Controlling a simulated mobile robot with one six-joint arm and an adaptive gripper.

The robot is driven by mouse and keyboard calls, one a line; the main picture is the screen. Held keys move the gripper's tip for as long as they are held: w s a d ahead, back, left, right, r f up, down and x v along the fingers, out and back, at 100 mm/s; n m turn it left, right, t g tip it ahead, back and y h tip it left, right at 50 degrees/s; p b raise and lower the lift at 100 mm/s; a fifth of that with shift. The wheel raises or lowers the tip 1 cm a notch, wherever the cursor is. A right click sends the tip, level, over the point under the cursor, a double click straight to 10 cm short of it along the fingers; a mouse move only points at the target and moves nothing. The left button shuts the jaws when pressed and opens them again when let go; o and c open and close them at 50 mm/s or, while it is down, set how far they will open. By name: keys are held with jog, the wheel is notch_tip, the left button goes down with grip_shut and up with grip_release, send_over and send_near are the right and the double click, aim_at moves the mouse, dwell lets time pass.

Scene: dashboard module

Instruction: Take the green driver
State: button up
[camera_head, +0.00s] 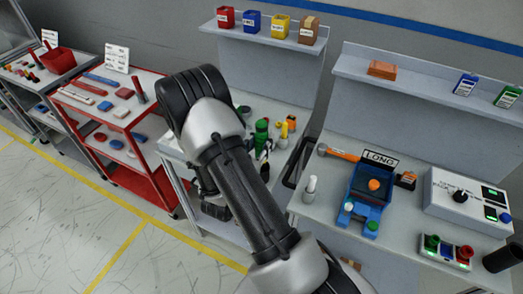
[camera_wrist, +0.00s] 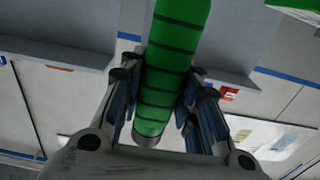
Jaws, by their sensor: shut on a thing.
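The green driver (camera_wrist: 178,40) shows in the wrist view as a thick green handle with dark bands, running from the top edge down between the fingers. My gripper (camera_wrist: 158,90) is shut on it, with a blue-lined finger on each side. The driver's upper part is cut off by the frame. In the head view my arm hides much of the middle table, and I cannot make out the gripper clearly. A green item (camera_head: 262,130) shows just right of my arm there; I cannot tell if it is the held driver.
The right table carries a blue fixture (camera_head: 372,195), an orange-handled hammer (camera_head: 340,153), a white control box (camera_head: 465,197) and a button panel (camera_head: 445,252). A red cart (camera_head: 110,150) with tools stands left of my arm. Shelves rise behind the tables. The floor at lower left is clear.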

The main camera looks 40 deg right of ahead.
grip_shut()
jog(key=shift+r, duration=0.1)
